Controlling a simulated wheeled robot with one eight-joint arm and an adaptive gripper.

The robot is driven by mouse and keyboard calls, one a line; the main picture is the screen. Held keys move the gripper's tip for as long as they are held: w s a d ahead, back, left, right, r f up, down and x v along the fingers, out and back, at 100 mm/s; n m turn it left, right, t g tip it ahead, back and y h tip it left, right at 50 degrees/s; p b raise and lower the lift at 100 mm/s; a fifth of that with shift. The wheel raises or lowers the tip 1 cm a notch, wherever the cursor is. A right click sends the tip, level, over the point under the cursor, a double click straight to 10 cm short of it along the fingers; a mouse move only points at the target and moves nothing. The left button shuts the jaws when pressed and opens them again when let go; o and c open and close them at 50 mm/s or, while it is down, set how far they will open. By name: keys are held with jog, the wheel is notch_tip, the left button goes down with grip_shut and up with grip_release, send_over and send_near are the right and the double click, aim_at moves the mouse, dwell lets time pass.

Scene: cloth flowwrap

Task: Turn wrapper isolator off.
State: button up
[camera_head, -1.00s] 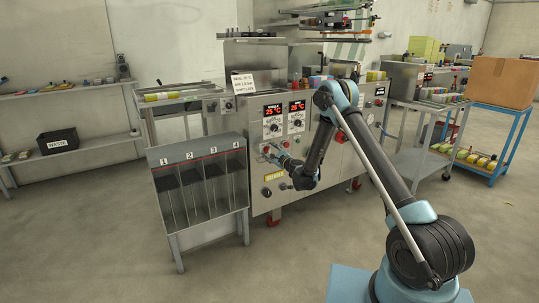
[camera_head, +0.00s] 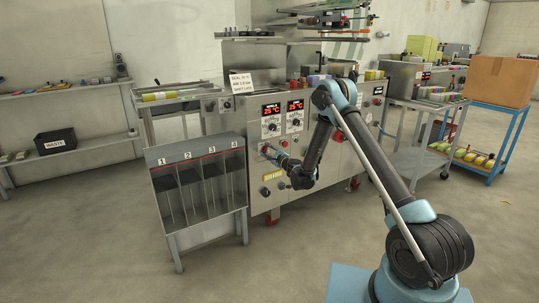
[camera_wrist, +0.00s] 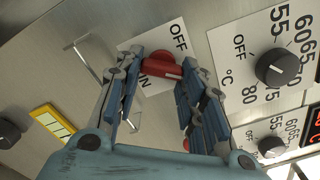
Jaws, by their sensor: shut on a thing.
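The wrapper isolator is a red rotary knob (camera_wrist: 160,66) on a white plate (camera_wrist: 180,38) on the machine's steel front panel. OFF is readable on the plate above the knob; the ON lettering below is partly hidden. My gripper (camera_wrist: 163,68) has one blue-grey finger on each side of the knob and is shut on it. The knob's pointer direction is hard to make out. In the head view my gripper (camera_head: 272,153) is at the panel below the red displays and hides the knob.
Temperature dials (camera_wrist: 278,68) sit to the right of the knob in the wrist view. A metal handle (camera_wrist: 90,60) and a yellow-framed label (camera_wrist: 52,120) lie to the left. A four-slot bin stand (camera_head: 197,143) stands left of my arm.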

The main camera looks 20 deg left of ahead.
jog(key=n, duration=1.2)
jog(key=shift+s+a+r+n, duration=0.2)
jog(key=shift+r+n, duration=0.05)
jog(key=shift+n, duration=1.85)
jog(key=shift+c, duration=0.2)
jog(key=shift+o, duration=0.2)
jog(key=shift+c, duration=0.2)
jog(key=o, duration=1.1)
jog(key=shift+w+d, duration=0.1)
